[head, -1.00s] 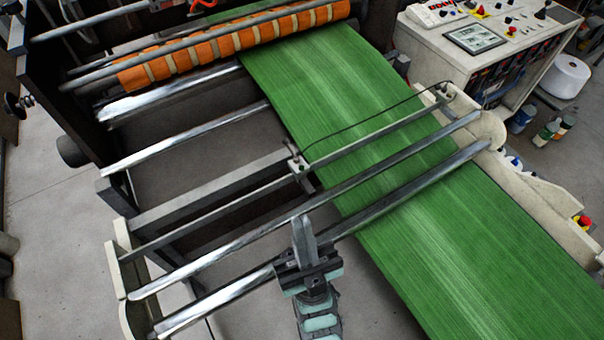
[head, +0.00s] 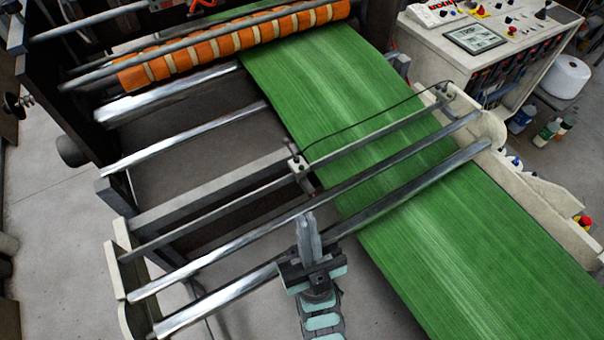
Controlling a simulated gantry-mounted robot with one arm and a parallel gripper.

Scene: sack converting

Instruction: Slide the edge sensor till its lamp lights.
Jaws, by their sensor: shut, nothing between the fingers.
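The edge sensor (head: 297,163) is a small pale block with a black cable, on a thin rail (head: 215,211) that crosses the machine. It sits near the left edge of the green web (head: 375,150). I cannot make out a lit lamp on it. My gripper (head: 306,220) is shut and empty. Its fingertips are in front of the sensor, nearer the camera, and overlap the steel rollers in the picture. They appear apart from the sensor.
Orange-and-cream rollers (head: 235,42) stand at the back. A control cabinet (head: 475,50) stands at the back right. Bare floor (head: 60,220) shows at the left.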

